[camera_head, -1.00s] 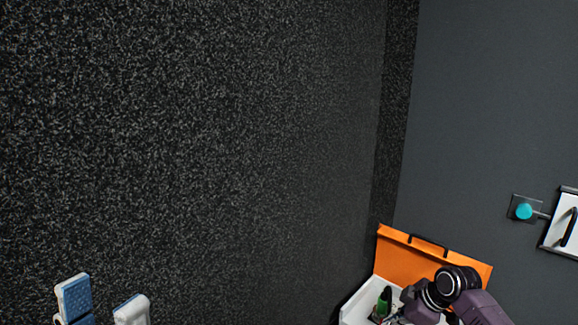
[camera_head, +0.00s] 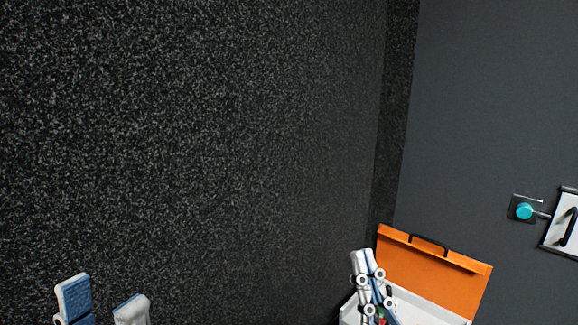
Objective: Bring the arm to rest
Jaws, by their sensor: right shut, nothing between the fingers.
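My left gripper (camera_head: 103,291) shows at the bottom left, its two white and blue fingers apart, with nothing between them; its arm is out of view. My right gripper (camera_head: 363,256) points upward at the lower right, its fingers together and empty. It stands in front of the left part of an open white case (camera_head: 437,313) with an orange lid (camera_head: 435,268). The rest of the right arm is below the picture. I cannot tell whether the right gripper touches the case.
A dark speckled wall (camera_head: 200,150) fills the left and middle. A grey wall (camera_head: 480,120) on the right bears a turquoise knob (camera_head: 524,211) and a white panel with a black handle (camera_head: 565,225). Small green and red items in the case are mostly hidden.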

